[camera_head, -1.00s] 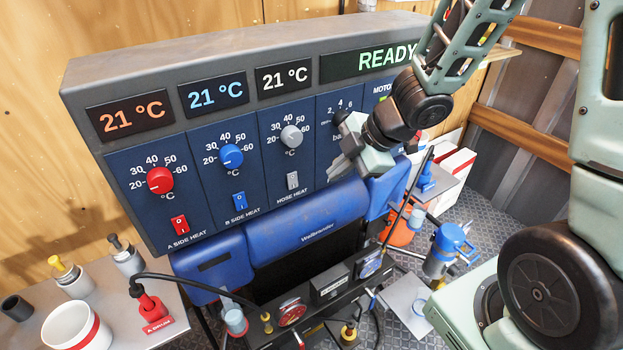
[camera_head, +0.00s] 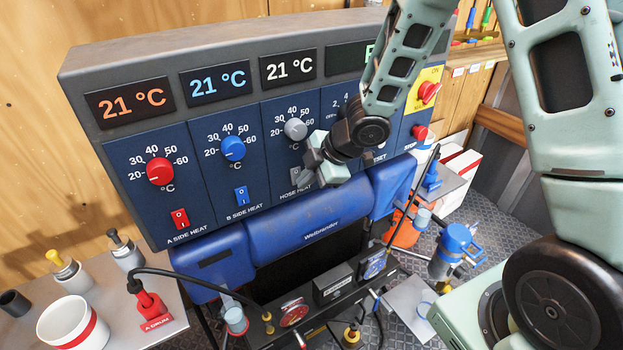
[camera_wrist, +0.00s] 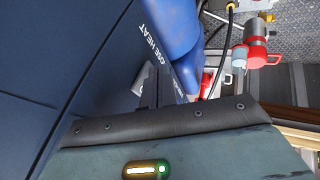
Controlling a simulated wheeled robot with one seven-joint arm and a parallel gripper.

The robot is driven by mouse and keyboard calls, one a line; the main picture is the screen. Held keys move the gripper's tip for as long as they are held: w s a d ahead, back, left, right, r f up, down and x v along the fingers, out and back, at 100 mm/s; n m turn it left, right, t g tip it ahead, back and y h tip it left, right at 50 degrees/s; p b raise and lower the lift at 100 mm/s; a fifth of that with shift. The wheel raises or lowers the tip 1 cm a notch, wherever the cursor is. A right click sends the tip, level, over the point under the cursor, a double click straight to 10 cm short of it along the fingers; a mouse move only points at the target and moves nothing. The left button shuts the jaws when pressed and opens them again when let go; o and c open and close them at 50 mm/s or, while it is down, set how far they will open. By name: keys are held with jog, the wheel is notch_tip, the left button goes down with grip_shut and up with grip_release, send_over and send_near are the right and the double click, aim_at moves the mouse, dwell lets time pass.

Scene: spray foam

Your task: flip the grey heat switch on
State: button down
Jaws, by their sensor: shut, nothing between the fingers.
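The blue control panel (camera_head: 265,180) carries the HOSE HEAT section with a grey dial (camera_head: 295,129). The grey heat switch below that dial is largely hidden behind my gripper (camera_head: 304,178) in the head view. In the wrist view, a light grey sliver beside the fingers looks like the grey switch (camera_wrist: 138,84), near the HOSE HEAT lettering. My gripper is shut and empty, with its fingertips close to the panel at the switch. I cannot tell whether they touch it, nor which way the switch is tipped.
The red A SIDE HEAT switch (camera_head: 180,219) and blue B SIDE HEAT switch (camera_head: 241,195) sit to the left. A blue padded cover (camera_head: 300,225) juts out below the panel. A red stop button (camera_head: 428,91) is at the far right. Hoses and fittings stand below.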

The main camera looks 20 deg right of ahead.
jog(key=shift+w, duration=0.1)
jog(key=shift+w+f, duration=0.15)
jog(key=shift+w, duration=0.05)
jog(key=shift+p, duration=0.3)
jog(key=shift+r+p, duration=0.75)
jog(key=shift+r, duration=0.1)
